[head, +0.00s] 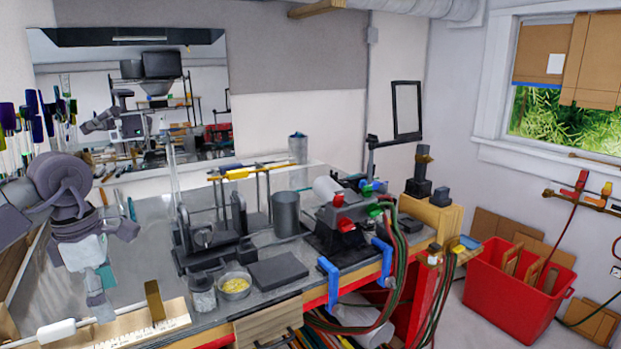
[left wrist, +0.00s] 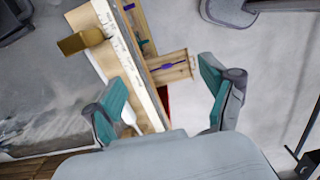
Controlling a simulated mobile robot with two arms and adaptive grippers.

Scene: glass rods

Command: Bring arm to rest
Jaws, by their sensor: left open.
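My left arm (head: 65,190) comes in from the left over the workbench (head: 60,295). Its gripper (head: 100,295) hangs with the fingers pointing down, above the bench's left front part, close to a wooden strip with a white ruler scale (head: 150,332). In the left wrist view the gripper (left wrist: 165,95) has its two teal-padded fingers spread apart, with nothing held between them. The ruler strip (left wrist: 128,60) passes below, partly behind the left finger. My right gripper shows in neither view.
A brass-coloured block (head: 155,301) stands at the ruler strip. A burner with hoses (head: 340,220), a dark grey cylinder (head: 286,213) and a bowl of yellow bits (head: 235,286) stand on the bench. Colourful-handled tools (head: 35,118) crowd the far left. A red bin (head: 515,280) is on the floor.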

